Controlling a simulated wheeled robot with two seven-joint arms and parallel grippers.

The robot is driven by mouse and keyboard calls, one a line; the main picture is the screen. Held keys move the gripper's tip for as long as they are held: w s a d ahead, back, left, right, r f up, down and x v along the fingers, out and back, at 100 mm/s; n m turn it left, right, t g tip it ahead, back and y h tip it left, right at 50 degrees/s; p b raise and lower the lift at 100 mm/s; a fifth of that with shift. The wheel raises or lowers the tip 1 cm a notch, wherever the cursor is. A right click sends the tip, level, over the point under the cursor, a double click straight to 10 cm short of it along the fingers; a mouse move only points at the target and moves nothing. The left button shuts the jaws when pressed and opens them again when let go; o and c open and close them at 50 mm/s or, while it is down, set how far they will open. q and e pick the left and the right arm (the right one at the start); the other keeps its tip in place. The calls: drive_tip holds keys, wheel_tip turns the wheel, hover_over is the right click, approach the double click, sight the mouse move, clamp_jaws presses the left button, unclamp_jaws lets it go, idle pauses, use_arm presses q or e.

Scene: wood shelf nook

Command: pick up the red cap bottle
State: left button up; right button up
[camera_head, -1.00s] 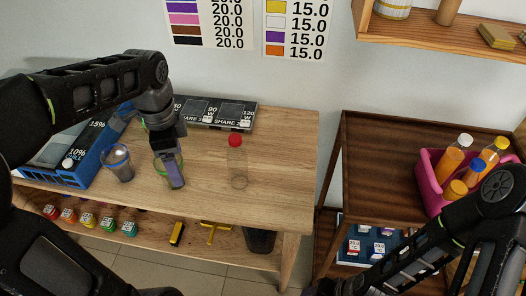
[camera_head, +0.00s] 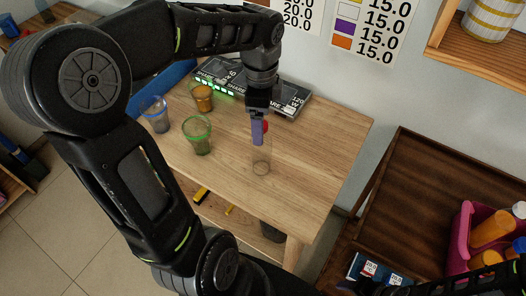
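The clear bottle (camera_head: 261,162) with a red cap (camera_head: 265,127) stands upright on the wood table. My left gripper (camera_head: 259,142) points down at the bottle's top, with a purple-grey finger in front of the cap and neck. That finger hides part of the cap and the other finger. I cannot tell whether the gripper is open or closed around the bottle.
A green-rimmed cup (camera_head: 197,136), a blue-rimmed cup (camera_head: 155,114) and an amber cup (camera_head: 203,98) stand left of the bottle. A black panel box (camera_head: 287,101) lies behind it. A pink basket (camera_head: 459,240) with bottles sits on the dark shelf at right.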

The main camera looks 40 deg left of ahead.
sight(261, 149)
use_arm(q)
drive_tip(key=shift+f, duration=0.65)
wheel_tip(261, 149, down, 5)
drive_tip(key=shift+f+p, duration=0.1)
drive_tip(key=shift+p, duration=0.4)
drive_tip(key=shift+c, duration=0.2)
clamp_jaws()
idle(0.6)
